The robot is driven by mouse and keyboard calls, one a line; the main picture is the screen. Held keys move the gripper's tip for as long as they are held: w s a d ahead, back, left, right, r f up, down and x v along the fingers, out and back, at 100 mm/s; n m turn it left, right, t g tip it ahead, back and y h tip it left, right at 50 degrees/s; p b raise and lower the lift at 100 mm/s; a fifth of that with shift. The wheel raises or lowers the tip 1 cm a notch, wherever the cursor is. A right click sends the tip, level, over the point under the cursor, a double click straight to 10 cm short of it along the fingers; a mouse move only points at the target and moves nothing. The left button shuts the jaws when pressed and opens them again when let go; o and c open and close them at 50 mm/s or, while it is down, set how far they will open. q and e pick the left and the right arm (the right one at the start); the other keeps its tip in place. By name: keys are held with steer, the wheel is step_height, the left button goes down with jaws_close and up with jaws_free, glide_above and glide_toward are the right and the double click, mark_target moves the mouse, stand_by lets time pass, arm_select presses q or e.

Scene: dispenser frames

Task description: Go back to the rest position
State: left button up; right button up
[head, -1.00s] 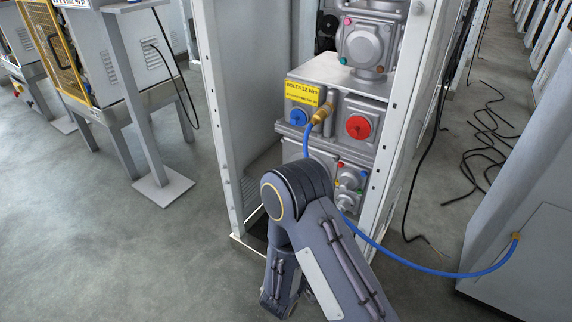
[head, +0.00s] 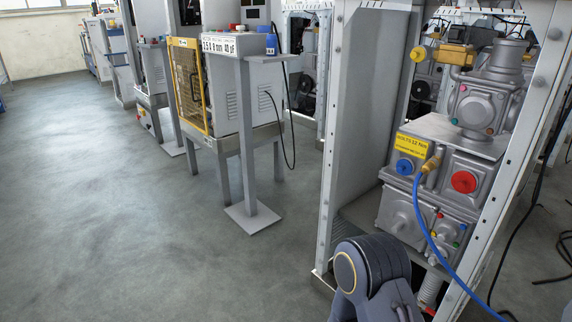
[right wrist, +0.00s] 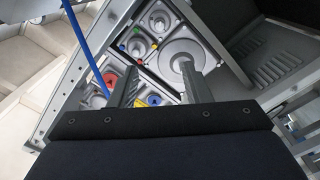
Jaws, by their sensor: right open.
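My right arm shows at the bottom of the head view, in front of the dispenser frame, with its gripper out of that picture. In the right wrist view my right gripper (right wrist: 158,80) is open, with nothing between its two fingers. Beyond the fingers is the grey dispenser unit (head: 385,207), with a red round cap (head: 464,182), a blue round cap (head: 404,167) and a yellow label (head: 412,144). A blue hose (head: 430,235) runs from a brass fitting (head: 431,163) down to the lower right. My left gripper is not in view.
The white frame post (head: 331,130) and the slanted right post (head: 510,200) enclose the dispenser unit. A grey stand with a sign (head: 247,140) stands left of it, by a cabinet with a yellow-framed door (head: 189,85). The floor (head: 110,220) at left is clear. Black cables lie at far right.

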steer(key=s+d+r+m+g, duration=0.4)
steer(key=s+d+r+g, duration=0.3)
steer(key=s+d+g, duration=0.4)
steer(key=s+a+r+g+y+p, duration=0.1)
steer(key=s+a+r+y, duration=0.1)
steer(key=s+a+y, duration=0.3)
steer(key=s+a+r+g+y+p, duration=0.1)
steer(key=s+a+r+y, duration=0.1)
steer(key=s+y, duration=0.5)
steer(key=a+r+n+t+y, duration=0.2)
steer(key=a+r+t+y, duration=0.3)
steer(key=a+r+t, duration=0.2)
arm_select(q)
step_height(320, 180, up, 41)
steer(key=p, duration=3.8)
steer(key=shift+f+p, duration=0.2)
steer(key=shift+p, duration=0.1)
arm_select(e)
step_height(320, 180, up, 38)
steer(key=shift+w+a+r+n, duration=0.2)
steer(key=shift+a+n, duration=0.1)
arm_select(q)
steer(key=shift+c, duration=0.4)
arm_select(e)
steer(key=shift+c, duration=0.3)
